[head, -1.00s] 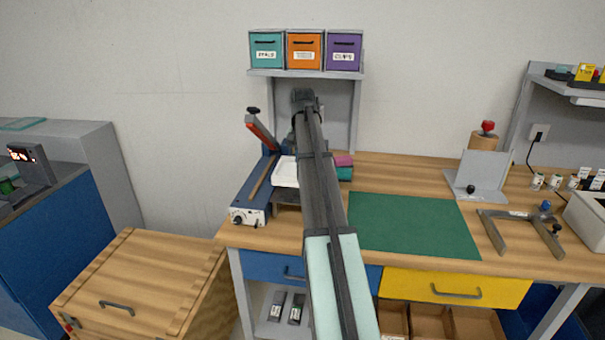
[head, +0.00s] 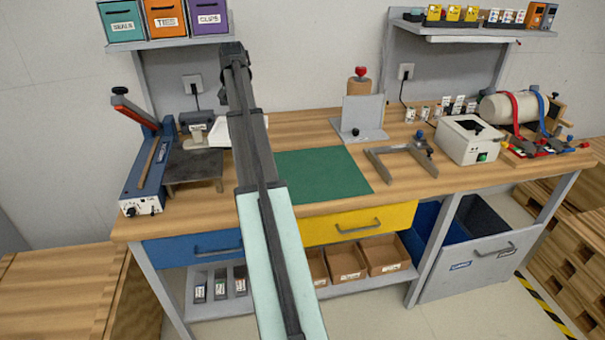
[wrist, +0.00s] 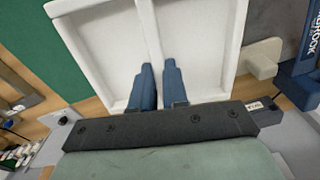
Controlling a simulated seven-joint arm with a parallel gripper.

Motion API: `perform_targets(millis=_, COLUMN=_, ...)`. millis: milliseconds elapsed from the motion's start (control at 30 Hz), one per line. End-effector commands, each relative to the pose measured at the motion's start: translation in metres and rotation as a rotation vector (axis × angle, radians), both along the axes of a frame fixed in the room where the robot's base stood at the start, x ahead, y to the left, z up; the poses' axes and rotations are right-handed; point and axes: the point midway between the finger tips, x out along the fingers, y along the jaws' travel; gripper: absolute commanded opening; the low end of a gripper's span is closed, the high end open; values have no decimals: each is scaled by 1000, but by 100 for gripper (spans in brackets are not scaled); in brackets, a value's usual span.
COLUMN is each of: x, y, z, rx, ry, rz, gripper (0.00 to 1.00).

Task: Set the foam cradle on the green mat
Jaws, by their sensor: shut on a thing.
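The white foam cradle (wrist: 105,50), a shallow open tray with a middle divider, fills much of the wrist view. My gripper (wrist: 157,68) has its two blue fingers closed on that divider. In the head view only part of the cradle (head: 214,133) shows left of my arm; my gripper is hidden there. The green mat (head: 318,174) lies flat and bare on the bench, right of my arm, which covers its left side. In the wrist view the mat (wrist: 50,40) shows at the upper left, beside and partly behind the cradle. I cannot tell the cradle's height above the bench.
A blue lever machine (head: 145,185) and a dark plate stand left of the cradle. A grey upright bracket (head: 360,118) stands behind the mat. A grey U-shaped frame (head: 405,160) and a white box (head: 468,140) are to its right. Bins (head: 165,18) sit on a shelf above.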

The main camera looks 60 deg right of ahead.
Motion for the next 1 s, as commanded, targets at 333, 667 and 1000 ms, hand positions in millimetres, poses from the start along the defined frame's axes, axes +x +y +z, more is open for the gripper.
perform_targets(millis=333, x=-98, y=-77, z=-24, rx=0, ry=0, rz=-163, gripper=0)
perform_targets(millis=667, x=-166, y=-111, z=-46, rx=0, ry=0, rz=-184, gripper=0)
perform_targets(millis=1000, x=-162, y=-112, z=-51, rx=-1, ry=-1, rz=96, gripper=0)
